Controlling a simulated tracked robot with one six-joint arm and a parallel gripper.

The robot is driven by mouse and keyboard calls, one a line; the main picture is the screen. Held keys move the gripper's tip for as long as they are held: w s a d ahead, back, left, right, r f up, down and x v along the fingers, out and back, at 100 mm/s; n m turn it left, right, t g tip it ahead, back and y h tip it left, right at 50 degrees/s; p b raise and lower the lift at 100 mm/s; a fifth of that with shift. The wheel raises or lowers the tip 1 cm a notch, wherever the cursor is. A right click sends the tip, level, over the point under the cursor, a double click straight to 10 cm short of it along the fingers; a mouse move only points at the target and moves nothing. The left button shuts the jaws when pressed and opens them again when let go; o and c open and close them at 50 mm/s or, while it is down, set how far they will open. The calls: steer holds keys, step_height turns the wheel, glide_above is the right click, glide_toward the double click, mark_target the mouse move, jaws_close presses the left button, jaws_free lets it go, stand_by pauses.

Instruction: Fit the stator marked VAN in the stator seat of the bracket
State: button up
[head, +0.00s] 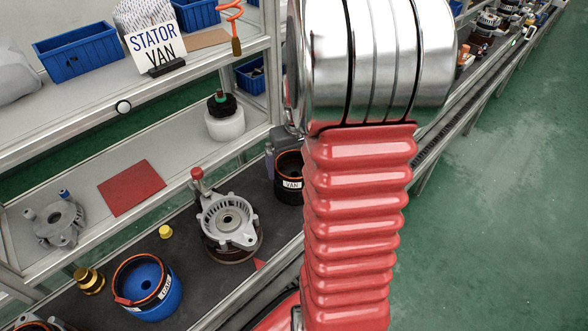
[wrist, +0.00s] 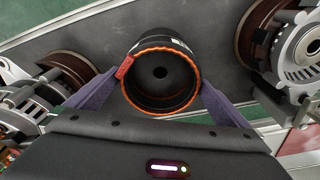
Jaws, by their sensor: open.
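The stator marked VAN (head: 289,178) is a dark ring with an orange rim, standing upright on the dark line surface and partly hidden by my arm in the head view. In the wrist view the stator (wrist: 160,104) shows its open top, with a red tab on its rim. My gripper (wrist: 162,82) is open, with one purple-grey finger on each side of the stator; I cannot tell whether they touch it. The silver bracket (head: 228,216) sits on a brown round base left of the stator in the head view, its central opening facing up.
A blue stator (head: 147,288), a yellow cap (head: 165,231) and a brass part (head: 89,281) stand on the near line. A shelf holds a red mat (head: 131,187), a grey housing (head: 59,223) and a white cylinder (head: 225,123). A STATOR VAN sign (head: 156,46) stands above.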

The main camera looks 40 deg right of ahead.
steer(key=shift+r, duration=0.1)
steer(key=c, duration=1.7)
steer(key=shift+c, duration=0.2)
step_height(320, 180, up, 10)
stand_by(0.5)
